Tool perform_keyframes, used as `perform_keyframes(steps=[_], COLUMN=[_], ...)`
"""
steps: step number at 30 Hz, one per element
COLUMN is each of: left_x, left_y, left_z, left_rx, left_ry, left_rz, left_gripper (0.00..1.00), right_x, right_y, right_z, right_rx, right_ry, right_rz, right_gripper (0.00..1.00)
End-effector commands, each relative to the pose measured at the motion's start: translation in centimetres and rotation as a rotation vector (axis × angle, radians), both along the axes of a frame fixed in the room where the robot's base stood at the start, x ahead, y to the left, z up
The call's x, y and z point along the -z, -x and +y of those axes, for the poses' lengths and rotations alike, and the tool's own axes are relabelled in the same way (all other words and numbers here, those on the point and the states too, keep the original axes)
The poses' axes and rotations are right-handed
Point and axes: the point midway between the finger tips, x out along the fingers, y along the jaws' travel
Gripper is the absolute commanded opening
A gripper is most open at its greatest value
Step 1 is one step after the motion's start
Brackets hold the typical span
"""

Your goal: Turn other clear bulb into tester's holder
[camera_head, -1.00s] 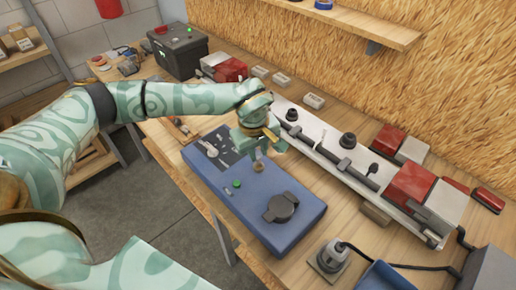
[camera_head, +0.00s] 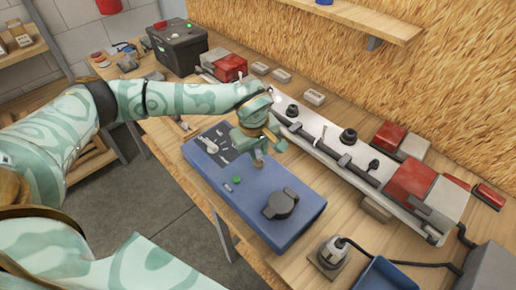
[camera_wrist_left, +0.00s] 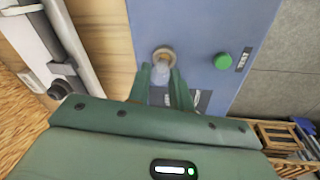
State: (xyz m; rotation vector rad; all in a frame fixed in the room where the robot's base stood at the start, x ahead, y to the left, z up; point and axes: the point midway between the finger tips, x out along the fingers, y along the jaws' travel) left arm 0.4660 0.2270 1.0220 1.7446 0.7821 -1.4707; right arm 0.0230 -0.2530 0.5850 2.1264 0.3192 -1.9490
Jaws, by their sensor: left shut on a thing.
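The tester (camera_head: 235,195) is a blue box on the bench with a green button (camera_head: 236,180) and a dark round cap (camera_head: 281,206) on top. My left gripper (camera_head: 258,153) points down over the tester's brass holder (camera_head: 258,163). In the left wrist view, the gripper (camera_wrist_left: 165,85) is shut on a clear bulb (camera_wrist_left: 160,73). The bulb's end meets the brass ring of the holder (camera_wrist_left: 163,53); I cannot tell how deep it sits. In the head view the fingers hide most of the bulb. My right gripper is not in view.
A long pale light bar (camera_head: 320,146) with red lamps (camera_head: 410,180) and black fittings lies behind the tester. A black battery box (camera_head: 178,48) stands at the back left. A socket with a cable (camera_head: 330,254) and a blue tray (camera_head: 385,275) are at the front right.

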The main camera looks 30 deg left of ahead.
Motion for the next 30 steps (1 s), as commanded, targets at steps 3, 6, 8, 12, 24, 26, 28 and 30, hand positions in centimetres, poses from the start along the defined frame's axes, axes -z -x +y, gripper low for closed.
perform_keyframes(steps=[3,6,8,12,24,26,28,30], left_x=[0.6,0.9,0.9,0.9,1.3,1.3,1.5,1.6], left_y=[0.0,0.0,0.0,0.0,0.0,0.0,0.0,0.0], left_z=[0.0,0.0,0.0,0.0,0.0,0.0,0.0,0.0], left_rx=[0.000,0.000,0.000,0.000,0.000,0.000,0.000,0.000], left_ry=[-0.001,-0.001,-0.001,-0.001,-0.001,-0.001,-0.001,-0.001], left_rz=[0.002,0.001,0.001,0.001,0.001,0.001,0.001,0.001], left_gripper=[0.12,0.12,0.12,0.12,0.12,0.12,0.12,0.12], right_x=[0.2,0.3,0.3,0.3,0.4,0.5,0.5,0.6], right_y=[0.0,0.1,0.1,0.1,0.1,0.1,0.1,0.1], right_z=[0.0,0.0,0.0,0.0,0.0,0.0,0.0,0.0], right_rx=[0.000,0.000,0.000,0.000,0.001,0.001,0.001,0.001], right_ry=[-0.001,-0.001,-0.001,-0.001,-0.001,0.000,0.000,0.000], right_rz=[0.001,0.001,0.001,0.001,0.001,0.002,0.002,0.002], right_gripper=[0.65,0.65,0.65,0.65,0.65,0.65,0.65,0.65])
